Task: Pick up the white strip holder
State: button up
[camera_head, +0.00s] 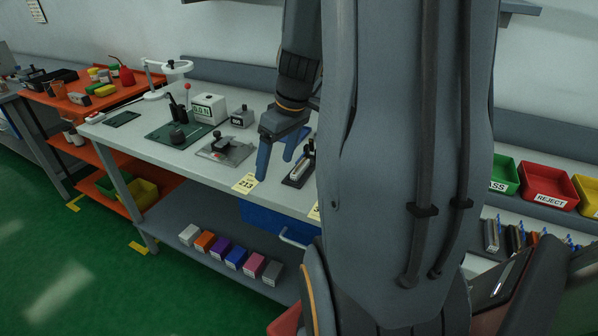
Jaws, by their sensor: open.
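I cannot single out the white strip holder with certainty. A dark tray-like device with a pale strip along it (299,172) lies on the workbench, just right of my gripper and partly hidden by my arm. A small white box (189,234) stands at the left end of the row on the lower shelf.
The grey workbench (160,151) carries a grey fixture (226,150), a green mat (163,139), a white labelled box (209,108) and a magnifier lamp (176,67). A yellow "213" label (245,184) is on the front edge. A red REJECT bin (548,184) stands at right. My arm blocks the middle.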

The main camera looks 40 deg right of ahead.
jog(key=n+t, duration=0.1)
jog(key=n, duration=0.1)
send_over(301, 159)
jog(key=s, duration=0.3)
jog(key=shift+w+d+p+x, duration=0.15)
jog(key=shift+p+x, duration=0.05)
jog(key=shift+x, duration=1)
jog(key=shift+w+d+p+x, duration=0.2)
jog(key=shift+p+x, duration=0.05)
jog(key=shift+x, duration=0.95)
jog(key=shift+w+d+p+x, duration=0.15)
jog(key=shift+p+x, duration=0.05)
jog(key=shift+x, duration=1)
jog(key=shift+r, duration=0.1)
jog(key=c, duration=0.7)
jog(key=shift+c, duration=0.2)
